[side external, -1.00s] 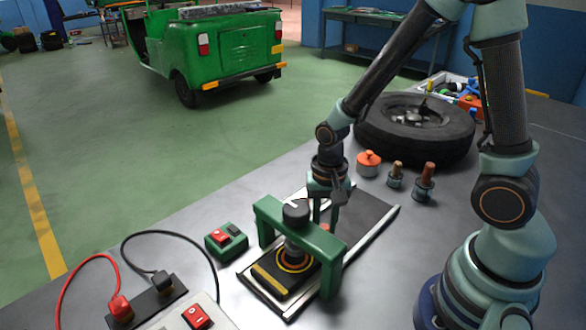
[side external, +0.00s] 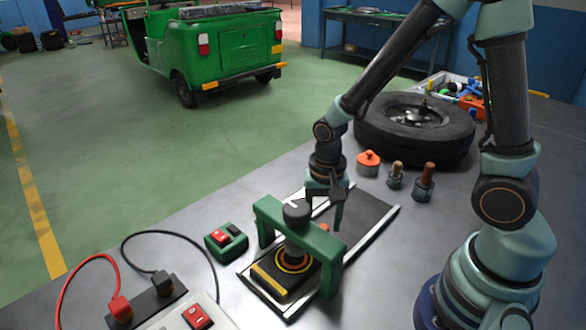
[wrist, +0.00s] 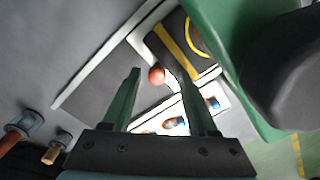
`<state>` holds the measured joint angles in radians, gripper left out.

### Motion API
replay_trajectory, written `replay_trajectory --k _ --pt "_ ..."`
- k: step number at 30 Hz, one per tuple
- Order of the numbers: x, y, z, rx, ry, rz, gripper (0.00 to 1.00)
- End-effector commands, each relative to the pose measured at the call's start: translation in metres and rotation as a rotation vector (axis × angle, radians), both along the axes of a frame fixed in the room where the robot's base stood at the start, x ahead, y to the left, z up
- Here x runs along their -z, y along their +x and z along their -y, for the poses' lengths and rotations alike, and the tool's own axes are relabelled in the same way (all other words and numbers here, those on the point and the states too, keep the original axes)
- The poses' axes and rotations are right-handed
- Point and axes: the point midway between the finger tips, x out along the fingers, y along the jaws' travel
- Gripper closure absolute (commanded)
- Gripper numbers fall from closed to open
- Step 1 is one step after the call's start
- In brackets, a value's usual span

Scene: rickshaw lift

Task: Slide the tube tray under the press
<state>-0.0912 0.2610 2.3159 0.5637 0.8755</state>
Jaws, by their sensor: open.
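The dark tube tray (side external: 272,284), with a yellow stripe and an orange ring on it, sits on pale rails beneath the green press (side external: 330,265). In the wrist view, part of the tray (wrist: 168,48) shows beside the green press frame (wrist: 222,60). An orange round knob (wrist: 156,75) shows beside the tray's near edge. My gripper (wrist: 156,76) is open, its fingers on either side of the knob in that view; I cannot tell whether they touch it. In the side view my gripper (side external: 338,222) is low behind the press, which partly hides the knob.
A green switch box (side external: 226,241) and a power strip (side external: 148,302) with cables lie left of the press. An orange-topped pot (side external: 368,162), two small posts (side external: 424,182) and a tyre (side external: 415,128) stand behind right. Dark bare rail bed (side external: 365,210) extends behind the press.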

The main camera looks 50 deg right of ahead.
Motion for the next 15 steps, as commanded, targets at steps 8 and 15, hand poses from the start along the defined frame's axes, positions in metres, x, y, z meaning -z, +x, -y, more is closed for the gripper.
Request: replay_trajectory --k 8,15 --pt "-0.046 0.001 0.0 0.0 0.001 0.009 0.41" --pt "-0.091 0.001 0.0 -0.001 0.001 0.008 0.41"
